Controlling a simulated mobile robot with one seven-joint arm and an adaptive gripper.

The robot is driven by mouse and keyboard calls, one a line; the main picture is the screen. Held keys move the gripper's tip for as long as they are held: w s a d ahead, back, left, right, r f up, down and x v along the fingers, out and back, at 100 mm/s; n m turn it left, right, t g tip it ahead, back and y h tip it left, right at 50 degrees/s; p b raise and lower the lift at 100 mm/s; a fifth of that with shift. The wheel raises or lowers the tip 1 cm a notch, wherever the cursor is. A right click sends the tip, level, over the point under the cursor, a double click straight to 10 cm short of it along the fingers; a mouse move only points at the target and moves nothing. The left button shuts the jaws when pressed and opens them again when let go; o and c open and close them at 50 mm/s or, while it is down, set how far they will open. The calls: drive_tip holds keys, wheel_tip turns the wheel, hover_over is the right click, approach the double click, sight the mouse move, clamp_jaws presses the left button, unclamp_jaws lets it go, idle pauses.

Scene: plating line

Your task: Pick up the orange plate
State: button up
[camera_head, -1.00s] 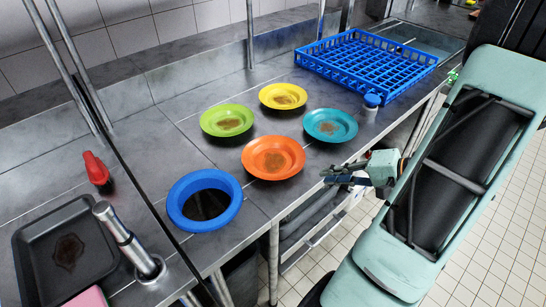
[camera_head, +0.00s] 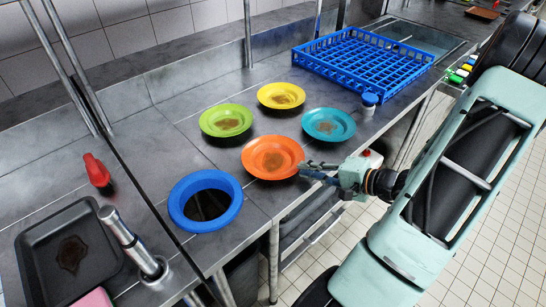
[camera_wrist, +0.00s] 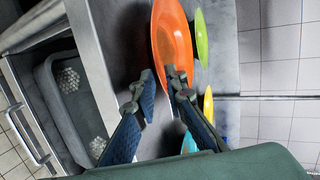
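The orange plate (camera_head: 273,157) lies on the steel counter with a brown stain in its middle. My gripper (camera_head: 308,170) is at the plate's right rim, at the counter's front edge. In the wrist view the orange plate (camera_wrist: 172,38) appears tilted by the camera angle, and its near rim shows between and beyond the fingertips of my gripper (camera_wrist: 161,78). The fingers are apart, with a narrow gap between the tips. I cannot tell whether either finger touches the rim.
Stained green (camera_head: 226,120), yellow (camera_head: 282,95) and teal (camera_head: 328,125) plates stand close around the orange one. A blue-rimmed hole (camera_head: 180,210) is at the left. A blue rack (camera_head: 365,65) stands behind, with a small blue-lidded container (camera_head: 368,106) before it.

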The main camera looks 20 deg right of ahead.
drive_tip(key=shift+x, duration=1.15)
clamp_jaws()
drive_tip(key=shift+r, duration=0.15)
